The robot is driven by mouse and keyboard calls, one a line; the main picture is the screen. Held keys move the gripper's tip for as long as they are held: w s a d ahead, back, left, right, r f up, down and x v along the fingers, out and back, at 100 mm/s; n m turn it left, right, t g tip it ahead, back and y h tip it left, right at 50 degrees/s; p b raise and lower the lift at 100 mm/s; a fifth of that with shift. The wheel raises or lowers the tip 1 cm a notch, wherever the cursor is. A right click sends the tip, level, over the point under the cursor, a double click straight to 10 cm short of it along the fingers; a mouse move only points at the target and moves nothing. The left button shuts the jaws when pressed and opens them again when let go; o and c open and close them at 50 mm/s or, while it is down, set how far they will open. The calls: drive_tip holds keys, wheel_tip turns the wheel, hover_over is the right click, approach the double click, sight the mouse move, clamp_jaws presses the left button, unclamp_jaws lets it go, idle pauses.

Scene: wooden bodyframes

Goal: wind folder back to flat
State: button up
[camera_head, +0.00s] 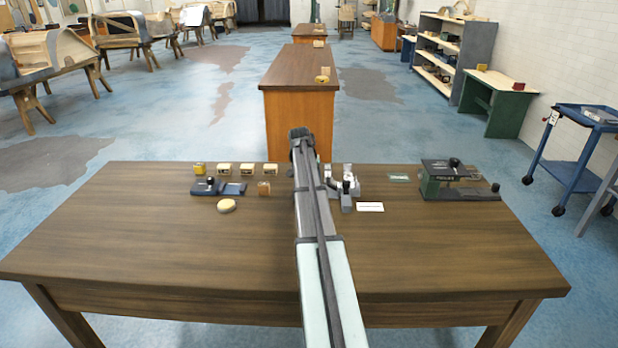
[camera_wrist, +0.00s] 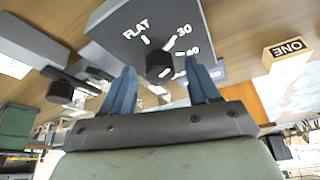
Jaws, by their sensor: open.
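The folder, a dark grey box (camera_wrist: 125,30) marked FLAT, 30 and a third number that looks like 60, fills the top middle of the wrist view. Its black round knob (camera_wrist: 159,63) bears a white mark on its lower side; I cannot tell exactly where it points. My gripper (camera_wrist: 163,78) is open, with one blue finger on each side of the knob in the picture. I cannot tell whether either finger touches it. In the head view, my arm covers much of this spot; grey metal parts (camera_head: 346,186) show just right of it.
A green machine (camera_head: 445,183) stands at the right of the wooden table (camera_head: 190,260). A blue device (camera_head: 215,187), a round tan piece (camera_head: 227,206) and several small blocks sit on the left. A white card (camera_head: 370,207) lies right of my arm. The table's front is clear.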

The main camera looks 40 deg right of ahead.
drive_tip(key=shift+d+f, duration=0.15)
drive_tip(key=shift+f, duration=0.2)
drive_tip(key=c, duration=1)
